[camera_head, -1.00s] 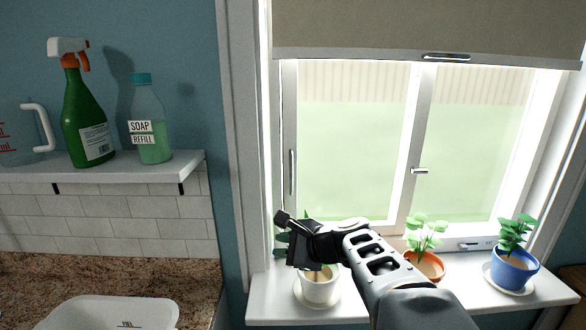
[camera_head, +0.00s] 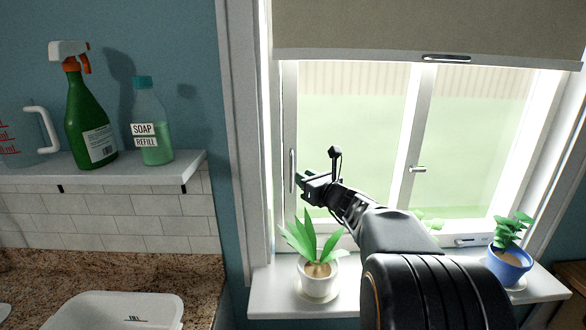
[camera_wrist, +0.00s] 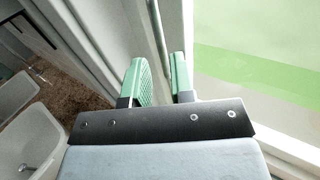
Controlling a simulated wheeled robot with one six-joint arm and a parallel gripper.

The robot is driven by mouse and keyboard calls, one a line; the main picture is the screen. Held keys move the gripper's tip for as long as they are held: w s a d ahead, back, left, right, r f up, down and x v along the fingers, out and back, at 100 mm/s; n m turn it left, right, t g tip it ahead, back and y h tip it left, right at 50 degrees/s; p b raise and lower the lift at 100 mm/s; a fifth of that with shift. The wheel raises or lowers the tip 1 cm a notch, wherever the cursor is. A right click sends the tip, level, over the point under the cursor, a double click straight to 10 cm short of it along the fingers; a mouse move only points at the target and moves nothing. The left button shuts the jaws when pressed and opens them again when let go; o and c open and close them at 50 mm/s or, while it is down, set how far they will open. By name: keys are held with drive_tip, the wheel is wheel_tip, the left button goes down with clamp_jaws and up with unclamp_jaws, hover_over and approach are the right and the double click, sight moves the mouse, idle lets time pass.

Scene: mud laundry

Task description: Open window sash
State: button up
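The window has a left sash (camera_head: 289,110) with a pale frame and a large pane; it looks closed. A thin vertical metal handle (camera_head: 292,165) is on its left side. My gripper (camera_head: 299,183) is at the lower part of this handle in the head view. In the wrist view my gripper (camera_wrist: 157,68) is open, its two green-padded fingers apart. The handle (camera_wrist: 157,35) runs up just beyond and between the fingertips. I cannot tell whether either finger touches it. A second small handle (camera_head: 418,169) is on the middle upright.
On the sill (camera_head: 270,290) stand a white pot with a leafy plant (camera_head: 318,268) below my arm and a blue pot (camera_head: 507,263) at right. My arm hides most of another plant (camera_head: 432,222). A roller blind (camera_head: 350,28) covers the window top. A bottle shelf (camera_head: 150,172) is left.

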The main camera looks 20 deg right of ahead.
sight(292, 170)
drive_tip(key=shift+w+a+p, duration=0.2)
drive_tip(key=shift+w+p, duration=0.05)
drive_tip(key=shift+w, duration=0.75)
drive_tip(key=shift+w+a+p, duration=0.2)
drive_tip(key=shift+w, duration=0.8)
drive_tip(key=shift+w+a+p, duration=0.2)
drive_tip(key=shift+w+p, duration=0.05)
drive_tip(key=shift+w, duration=0.75)
clamp_jaws()
